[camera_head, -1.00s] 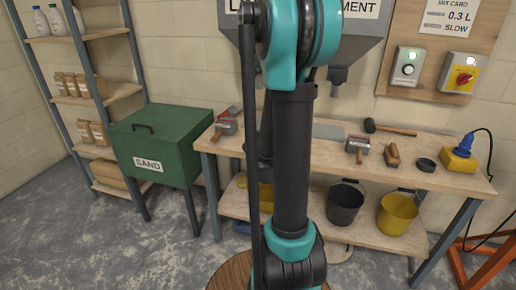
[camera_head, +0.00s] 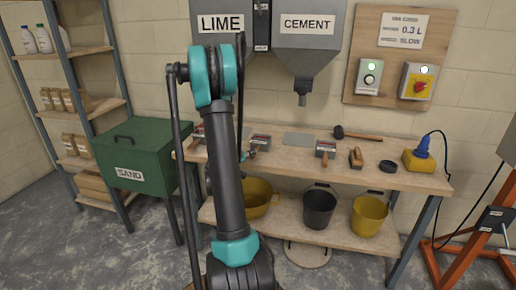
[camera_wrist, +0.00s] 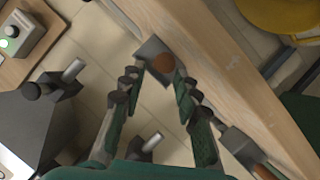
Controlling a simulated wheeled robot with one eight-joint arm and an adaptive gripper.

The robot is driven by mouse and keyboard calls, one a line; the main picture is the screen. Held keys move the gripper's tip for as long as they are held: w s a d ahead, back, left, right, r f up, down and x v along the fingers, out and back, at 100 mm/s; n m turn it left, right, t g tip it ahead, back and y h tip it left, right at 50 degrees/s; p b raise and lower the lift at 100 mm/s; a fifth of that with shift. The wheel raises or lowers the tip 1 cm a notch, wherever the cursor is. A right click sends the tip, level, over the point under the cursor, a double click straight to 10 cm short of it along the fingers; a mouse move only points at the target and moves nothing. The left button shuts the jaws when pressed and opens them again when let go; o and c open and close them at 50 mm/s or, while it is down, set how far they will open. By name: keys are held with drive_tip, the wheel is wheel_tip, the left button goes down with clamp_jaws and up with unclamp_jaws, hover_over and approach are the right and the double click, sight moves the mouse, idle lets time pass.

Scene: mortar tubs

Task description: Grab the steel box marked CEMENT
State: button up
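A large grey hopper marked CEMENT (camera_head: 308,40) hangs on the wall. On the bench below are small steel boxes with wooden handles: a left box (camera_head: 198,137), a middle box (camera_head: 260,142) and a right box (camera_head: 326,148). Their labels are too small to read. My gripper (camera_wrist: 165,85) is open in the wrist view, pointing at the bench. A round brown end (camera_wrist: 162,64) and a grey metal piece (camera_wrist: 149,47) show between and beyond the fingertips; I cannot tell whether they touch. In the head view my arm mostly hides the gripper, left of the middle box.
The bench (camera_head: 405,181) also holds a mallet (camera_head: 365,134), a brush (camera_head: 356,158), a dark ring (camera_head: 388,166) and a yellow device with blue plug (camera_head: 420,159). Buckets (camera_head: 320,208) stand on its lower shelf. A green SAND bin (camera_head: 150,150) stands left. Hopper outlets (camera_head: 302,97) overhang the bench.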

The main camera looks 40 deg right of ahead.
sight(257, 149)
drive_tip(key=x, duration=0.3)
drive_tip(key=shift+w+d, duration=0.1)
drive_tip(key=shift+d, duration=0.1)
drive_tip(key=shift+w+r+x, duration=0.1)
drive_tip(key=shift+w+x, duration=0.05)
drive_tip(key=shift+x, duration=0.7)
drive_tip(key=shift+w+r+x, duration=0.1)
drive_tip(key=shift+x, duration=0.8)
drive_tip(key=shift+w+r+x, duration=0.1)
drive_tip(key=shift+w+x, duration=0.05)
drive_tip(key=shift+x, duration=0.7)
drive_tip(key=shift+a, duration=0.1)
clamp_jaws()
